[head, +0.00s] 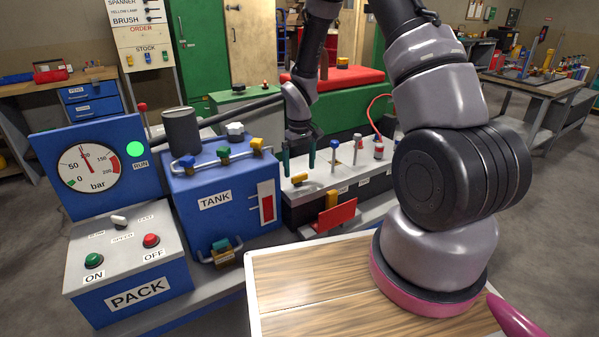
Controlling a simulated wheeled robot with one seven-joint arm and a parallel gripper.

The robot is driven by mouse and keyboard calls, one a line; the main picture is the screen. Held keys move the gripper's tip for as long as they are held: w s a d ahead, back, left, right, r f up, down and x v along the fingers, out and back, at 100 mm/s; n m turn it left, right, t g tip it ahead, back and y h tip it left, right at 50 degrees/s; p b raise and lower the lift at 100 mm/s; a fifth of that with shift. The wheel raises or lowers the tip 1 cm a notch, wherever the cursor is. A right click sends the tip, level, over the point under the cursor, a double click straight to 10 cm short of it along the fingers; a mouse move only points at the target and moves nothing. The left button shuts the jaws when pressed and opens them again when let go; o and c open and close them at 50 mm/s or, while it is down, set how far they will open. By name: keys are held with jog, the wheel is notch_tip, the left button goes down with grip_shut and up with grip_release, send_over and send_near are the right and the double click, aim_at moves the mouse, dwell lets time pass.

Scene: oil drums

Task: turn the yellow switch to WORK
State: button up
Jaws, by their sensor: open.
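My gripper (299,167) hangs fingers down, open and empty, over the left end of a grey-topped control box (345,182) right of the blue tank. A small yellow switch (300,178) lies on that top, just below and between my two dark green fingertips. I cannot tell from this view whether the fingers touch it. The label marks around the switch, including WORK, are too small or hidden to read, so its setting is unclear.
Levers with blue, red and white knobs (357,140) stand right of my gripper. A red plate (333,216) and yellow block stick out in front. The blue TANK (215,225) with piping and coloured valve handles is close on the left, the PACK box (130,265) further left.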

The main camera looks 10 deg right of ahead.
notch_tip(320, 180, up, 8)
jog(key=shift+r, duration=0.15)
dwell(0.3)
notch_tip(320, 180, up, 19)
jog(key=m+t, duration=0.3)
jog(key=m, duration=0.1)
send_over(300, 175)
jog(key=s+d, duration=0.4)
jog(key=s, duration=0.3)
jog(key=s+r+m+t+y, duration=0.1)
jog(key=s+r+m+t, duration=0.1)
jog(key=s+r, duration=0.4)
jog(key=s+d+r+m+t+y, duration=0.1)
jog(key=s+r+m+t, duration=0.1)
jog(key=s+r, duration=0.4)
jog(key=s, duration=0.4)
jog(key=shift+s+d, duration=0.25)
jog(key=shift+s, duration=0.1)
